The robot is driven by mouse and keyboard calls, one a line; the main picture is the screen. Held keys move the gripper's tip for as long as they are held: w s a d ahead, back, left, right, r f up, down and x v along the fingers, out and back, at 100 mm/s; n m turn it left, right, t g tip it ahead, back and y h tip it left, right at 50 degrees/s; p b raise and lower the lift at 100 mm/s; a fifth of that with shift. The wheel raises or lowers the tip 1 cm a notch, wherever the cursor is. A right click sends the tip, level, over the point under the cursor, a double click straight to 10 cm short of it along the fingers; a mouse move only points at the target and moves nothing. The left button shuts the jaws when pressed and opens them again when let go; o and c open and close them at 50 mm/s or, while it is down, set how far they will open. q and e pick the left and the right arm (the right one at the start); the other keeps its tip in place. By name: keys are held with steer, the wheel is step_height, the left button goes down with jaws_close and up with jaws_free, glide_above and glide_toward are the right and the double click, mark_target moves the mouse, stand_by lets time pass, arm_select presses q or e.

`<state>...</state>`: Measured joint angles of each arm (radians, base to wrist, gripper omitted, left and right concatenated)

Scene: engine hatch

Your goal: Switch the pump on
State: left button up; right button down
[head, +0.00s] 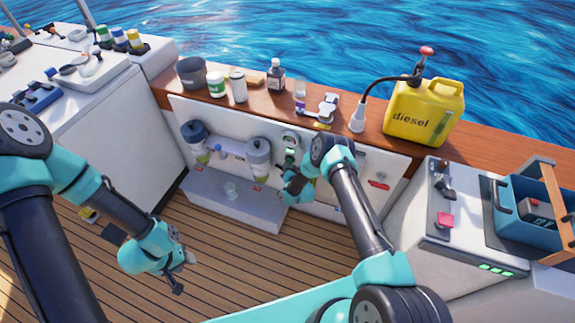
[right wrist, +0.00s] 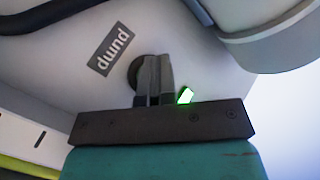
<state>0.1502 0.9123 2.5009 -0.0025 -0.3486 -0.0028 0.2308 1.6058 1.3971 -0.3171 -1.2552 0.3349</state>
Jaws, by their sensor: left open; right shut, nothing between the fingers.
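In the right wrist view, the pump label (right wrist: 110,50) is on the pale panel, upside down. A dark round switch base (right wrist: 136,70) sits beside it, partly hidden behind the fingers of my right gripper (right wrist: 154,75). The fingers are shut, empty, and at the switch; I cannot tell whether they touch it. A lamp (right wrist: 184,95) beside the fingers glows green. In the head view my right gripper (head: 284,180) is at the hatch panel and hides part of it. My left gripper (head: 184,276) is open and empty above the deck at the left.
Two grey-lidded filter canisters (head: 258,158) hang in the hatch, left of my right gripper. The wooden ledge (head: 385,140) holds bottles, cups, a white funnel and a yellow diesel can (head: 425,112). The deck (head: 240,260) between my arms is clear.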

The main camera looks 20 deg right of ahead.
steer(key=shift+s+r, duration=0.1)
steer(key=shift+r, duration=0.05)
steer(key=shift+s+a, duration=0.1)
steer(key=s+a, duration=0.3)
steer(key=s, duration=0.1)
steer(key=shift+s+a, duration=0.35)
stand_by(0.5)
arm_select(q)
steer(key=shift+w, duration=0.1)
stand_by(1.1)
